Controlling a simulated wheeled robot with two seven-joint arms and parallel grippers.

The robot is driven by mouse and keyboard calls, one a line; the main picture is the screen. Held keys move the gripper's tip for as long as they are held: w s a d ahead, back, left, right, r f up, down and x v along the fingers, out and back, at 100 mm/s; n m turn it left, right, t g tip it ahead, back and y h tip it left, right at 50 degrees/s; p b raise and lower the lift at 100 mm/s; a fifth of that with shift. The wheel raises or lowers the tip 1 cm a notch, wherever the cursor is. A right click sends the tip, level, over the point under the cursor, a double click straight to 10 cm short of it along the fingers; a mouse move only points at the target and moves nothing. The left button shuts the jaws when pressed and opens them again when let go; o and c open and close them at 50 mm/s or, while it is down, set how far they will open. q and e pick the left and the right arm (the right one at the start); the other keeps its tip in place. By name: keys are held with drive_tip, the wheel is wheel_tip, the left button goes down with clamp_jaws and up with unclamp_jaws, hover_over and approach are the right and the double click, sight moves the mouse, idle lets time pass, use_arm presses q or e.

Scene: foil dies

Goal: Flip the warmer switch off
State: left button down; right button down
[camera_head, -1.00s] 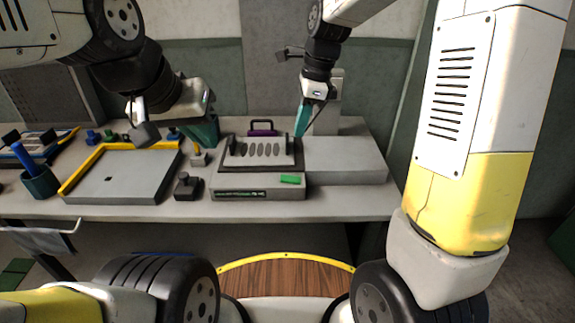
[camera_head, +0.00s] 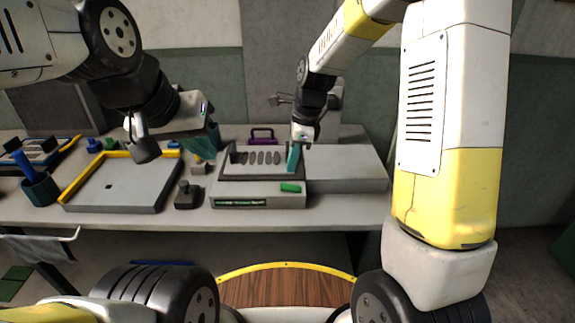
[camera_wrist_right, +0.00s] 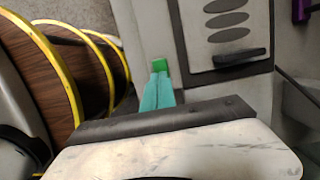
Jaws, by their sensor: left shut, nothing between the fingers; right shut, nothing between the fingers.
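The warmer (camera_head: 225,190) is a grey box on the bench with a slotted plate on top. Its green switch (camera_head: 290,187) sits at the front right of its top; I cannot tell which way it is tipped. My right gripper (camera_head: 292,170), with teal fingers, is shut and empty, pointing down just behind the switch. In the right wrist view the fingertips (camera_wrist_right: 158,73) appear right at the green switch (camera_wrist_right: 160,64); whether they touch is unclear. My left gripper (camera_head: 205,147), teal and partly hidden by its wrist, is shut and empty, left of the warmer.
A yellow-edged grey tray (camera_head: 110,190) lies left on the bench. A dark knobbed block (camera_head: 187,196) stands between tray and warmer. A purple handle (camera_head: 262,134) is behind the warmer. A grey block (camera_head: 345,170) adjoins it on the right. A dark cup (camera_head: 40,189) holds a blue-handled tool.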

sight(287, 187)
drive_tip(key=x, duration=0.5)
drive_tip(key=shift+a+f, duration=0.1)
drive_tip(key=shift+f, duration=0.2)
drive_tip(key=shift+s+a+f+h, duration=0.1)
drive_tip(key=shift+a+f+h, duration=0.15)
drive_tip(key=shift+h, duration=0.05)
drive_tip(key=shift+d, duration=0.25)
drive_tip(key=shift+d+r, duration=0.1)
drive_tip(key=shift+d, duration=0.65)
drive_tip(key=shift+r, duration=0.1)
